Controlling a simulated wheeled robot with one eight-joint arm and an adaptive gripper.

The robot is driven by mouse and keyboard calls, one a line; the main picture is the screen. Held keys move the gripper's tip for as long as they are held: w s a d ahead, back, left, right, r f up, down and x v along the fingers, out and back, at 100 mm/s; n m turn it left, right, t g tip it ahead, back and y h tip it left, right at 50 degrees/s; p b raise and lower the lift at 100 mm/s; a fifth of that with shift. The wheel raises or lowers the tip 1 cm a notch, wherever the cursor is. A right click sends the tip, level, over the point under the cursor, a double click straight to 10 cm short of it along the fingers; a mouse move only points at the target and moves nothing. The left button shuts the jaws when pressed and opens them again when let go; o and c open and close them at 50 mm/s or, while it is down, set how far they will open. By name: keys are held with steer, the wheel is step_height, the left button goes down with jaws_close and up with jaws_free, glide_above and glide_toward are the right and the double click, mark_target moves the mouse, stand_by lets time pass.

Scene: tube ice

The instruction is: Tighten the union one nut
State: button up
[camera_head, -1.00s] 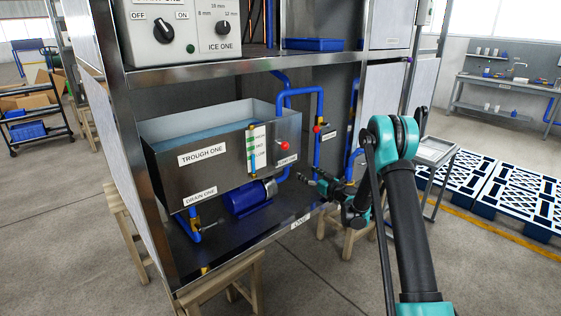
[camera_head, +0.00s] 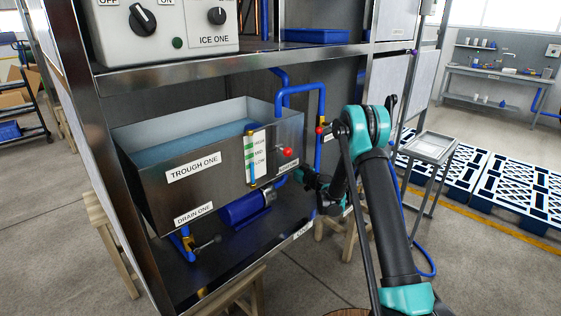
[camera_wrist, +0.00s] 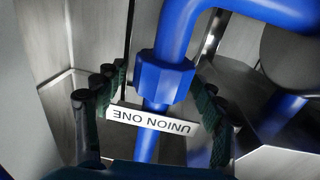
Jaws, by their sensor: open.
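The union one nut is a blue hexagonal collar (camera_wrist: 164,78) on a blue pipe in the wrist view. A white UNION ONE label (camera_wrist: 153,121), upside down in this view, lies across the pipe next to it. My gripper (camera_wrist: 157,105) is open, with one dark ridged finger on each side of the pipe. The nut shows between and slightly beyond the fingertips, with gaps visible on both sides; contact is not visible. In the head view my gripper (camera_head: 302,177) is low beside the trough, partly hidden by my arm. I cannot make out the nut there.
The metal trough (camera_head: 215,165) with water stands left of my gripper. A blue pump (camera_head: 245,207) sits below it on the shelf. A red-knobbed valve (camera_head: 287,152) is close by. Blue pipes (camera_head: 320,105) rise behind. A small stand (camera_head: 431,148) is to the right.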

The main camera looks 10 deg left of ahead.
steer(key=shift+w+a, duration=0.15)
steer(key=shift+c, duration=0.6)
steer(key=c, duration=1.1)
steer(key=shift+o, duration=0.2)
steer(key=shift+a+t, duration=0.1)
steer(key=shift+t, duration=0.2)
steer(key=shift+m+t+h, duration=0.5)
steer(key=shift+m+h, duration=0.2)
steer(key=shift+h, duration=0.1)
steer(key=o, duration=1.2)
